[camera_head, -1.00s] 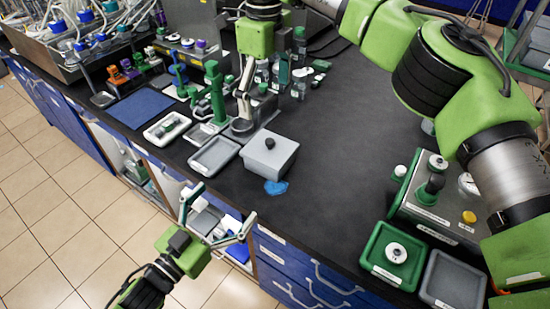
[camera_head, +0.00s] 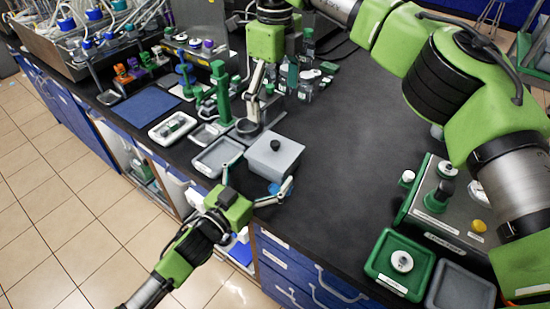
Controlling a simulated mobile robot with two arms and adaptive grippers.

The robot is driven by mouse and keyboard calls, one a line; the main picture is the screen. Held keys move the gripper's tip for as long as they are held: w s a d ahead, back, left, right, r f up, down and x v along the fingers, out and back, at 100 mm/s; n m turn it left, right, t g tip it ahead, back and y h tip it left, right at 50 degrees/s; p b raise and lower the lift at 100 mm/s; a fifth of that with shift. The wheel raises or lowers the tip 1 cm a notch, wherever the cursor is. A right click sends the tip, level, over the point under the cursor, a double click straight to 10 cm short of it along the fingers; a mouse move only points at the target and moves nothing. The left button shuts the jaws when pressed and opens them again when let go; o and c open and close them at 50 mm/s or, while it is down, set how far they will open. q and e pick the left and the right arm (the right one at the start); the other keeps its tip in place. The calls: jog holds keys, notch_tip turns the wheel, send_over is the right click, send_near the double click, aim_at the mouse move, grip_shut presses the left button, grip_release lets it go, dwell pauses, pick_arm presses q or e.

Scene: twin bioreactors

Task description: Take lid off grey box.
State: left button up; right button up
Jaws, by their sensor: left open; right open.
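The grey box (camera_head: 272,172) stands near the counter's front edge. Its flat grey lid (camera_head: 288,153) is on top, with a round black knob (camera_head: 275,145) in the middle. My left gripper (camera_head: 263,171) is open at the front of the box, its two fingers spread towards the box's left and right front corners. Whether the fingers touch the box I cannot tell. My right gripper (camera_head: 250,100) is open and points down behind the box, beside the green stand (camera_head: 222,95). Its fingertips are partly hard to make out.
A grey tray (camera_head: 205,168) lies just left of the box. A blue patch (camera_head: 287,187) lies by its front right corner. A green tray (camera_head: 384,277) and a control unit (camera_head: 440,225) stand at the right. The black counter (camera_head: 345,165) between is clear.

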pick_arm(q)
jog(key=shift+w+d, duration=0.3)
jog(key=shift+w, duration=0.15)
